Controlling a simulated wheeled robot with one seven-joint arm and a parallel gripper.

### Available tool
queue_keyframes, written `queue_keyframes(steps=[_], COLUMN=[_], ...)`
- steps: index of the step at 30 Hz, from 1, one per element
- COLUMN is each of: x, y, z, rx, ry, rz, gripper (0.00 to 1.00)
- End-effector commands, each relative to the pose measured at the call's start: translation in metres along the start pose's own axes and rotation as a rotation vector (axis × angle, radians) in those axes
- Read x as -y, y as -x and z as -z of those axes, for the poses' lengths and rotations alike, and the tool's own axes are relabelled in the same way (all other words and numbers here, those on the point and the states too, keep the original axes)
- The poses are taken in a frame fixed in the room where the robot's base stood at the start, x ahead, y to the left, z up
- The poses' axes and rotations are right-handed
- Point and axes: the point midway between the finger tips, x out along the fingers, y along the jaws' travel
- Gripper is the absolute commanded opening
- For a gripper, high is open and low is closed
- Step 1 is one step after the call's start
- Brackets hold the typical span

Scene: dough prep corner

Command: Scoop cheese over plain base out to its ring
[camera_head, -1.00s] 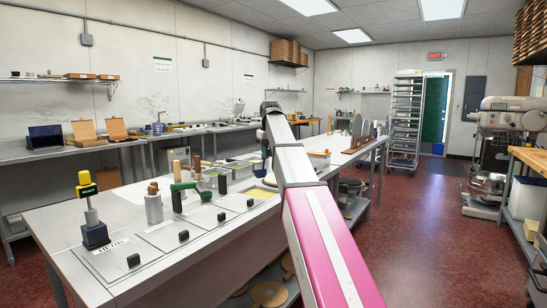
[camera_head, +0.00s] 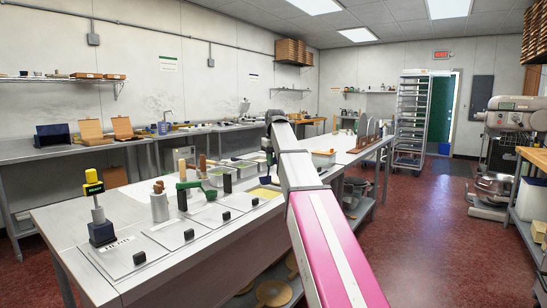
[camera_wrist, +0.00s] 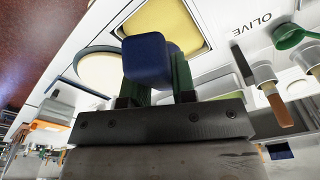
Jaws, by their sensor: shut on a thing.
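My gripper (camera_wrist: 158,84) is shut on a dark blue block-like handle (camera_wrist: 150,57), which stands between its two dark green fingers in the wrist view. The tool's working end is hidden there. A small dark blue part (camera_head: 268,166) shows beside my arm in the head view. A pan of yellow cheese (camera_wrist: 163,24) lies just beyond the handle; it also shows on the counter in the head view (camera_head: 265,193). A pale round base (camera_wrist: 101,70) with a blue-grey rim lies left of the handle. My arm hides the base in the head view.
In the wrist view, an OLIVE label (camera_wrist: 254,28) lies right of the cheese.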

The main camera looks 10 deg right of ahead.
Motion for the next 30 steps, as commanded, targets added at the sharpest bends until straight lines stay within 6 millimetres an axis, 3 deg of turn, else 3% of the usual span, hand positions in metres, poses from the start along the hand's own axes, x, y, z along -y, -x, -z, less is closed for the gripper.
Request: queue_keyframes(steps=[30], x=[0.0], y=[-0.07], z=[-0.006], rx=[0.001], ry=[0.0], rz=[0.0], gripper=[0.0])
